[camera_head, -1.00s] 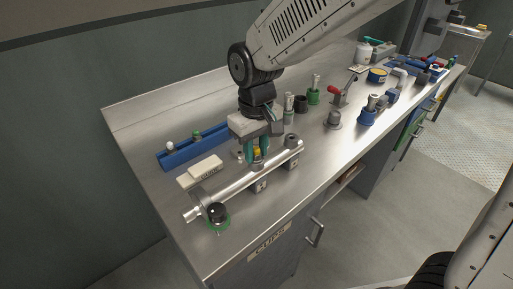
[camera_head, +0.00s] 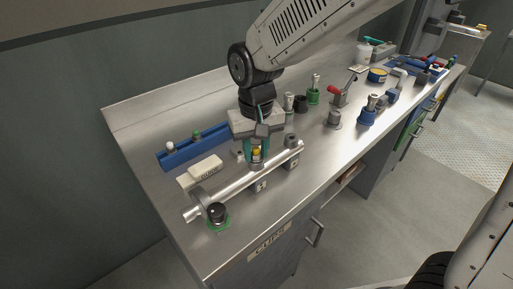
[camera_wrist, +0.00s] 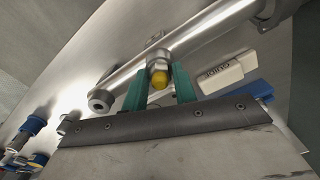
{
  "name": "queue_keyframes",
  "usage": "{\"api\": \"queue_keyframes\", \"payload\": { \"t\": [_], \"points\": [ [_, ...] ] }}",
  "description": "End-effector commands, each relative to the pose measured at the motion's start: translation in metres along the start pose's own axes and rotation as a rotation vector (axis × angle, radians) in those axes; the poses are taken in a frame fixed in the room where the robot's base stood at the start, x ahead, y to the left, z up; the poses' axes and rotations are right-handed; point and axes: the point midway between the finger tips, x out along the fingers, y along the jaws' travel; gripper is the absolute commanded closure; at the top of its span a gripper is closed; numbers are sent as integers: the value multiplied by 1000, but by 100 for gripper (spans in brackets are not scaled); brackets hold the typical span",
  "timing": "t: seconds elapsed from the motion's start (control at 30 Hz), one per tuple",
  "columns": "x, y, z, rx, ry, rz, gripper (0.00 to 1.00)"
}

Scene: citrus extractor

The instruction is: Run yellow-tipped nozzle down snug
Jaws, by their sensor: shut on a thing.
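The yellow-tipped nozzle (camera_head: 256,153) stands upright in a port on the silver pipe (camera_head: 226,186). In the wrist view its yellow tip (camera_wrist: 159,78) shows between the two teal fingers. My gripper (camera_head: 257,150) points down over the pipe and is shut on the nozzle, one finger on each side; it also shows in the wrist view (camera_wrist: 160,88). The pipe (camera_wrist: 205,30) runs behind the fingers in the wrist view. How deep the nozzle sits in its port cannot be told.
A blue rack (camera_head: 180,157) with a white-topped and a green-topped piece lies left of the pipe, near a pale labelled block (camera_head: 205,168). A black knob on a green base (camera_head: 217,213) is at the pipe's near end. Several fittings stand at right.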

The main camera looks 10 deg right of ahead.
Motion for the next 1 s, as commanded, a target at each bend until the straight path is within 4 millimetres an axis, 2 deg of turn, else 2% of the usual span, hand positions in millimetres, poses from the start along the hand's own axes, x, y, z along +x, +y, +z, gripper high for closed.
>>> {"api": "queue_keyframes", "payload": {
  "t": [0.17,0.43,0.63,0.83,0.87,0.9,1.0],
  "points": [
    [0,0,-1,124,2,0,85],
    [0,0,-1,141,2,0,85],
    [0,0,-1,274,2,0,85],
    [0,0,-1,285,2,0,85],
    [0,0,-1,285,2,0,70],
    [0,0,-1,285,2,-1,61],
    [0,0,0,285,1,0,61]
  ]
}}
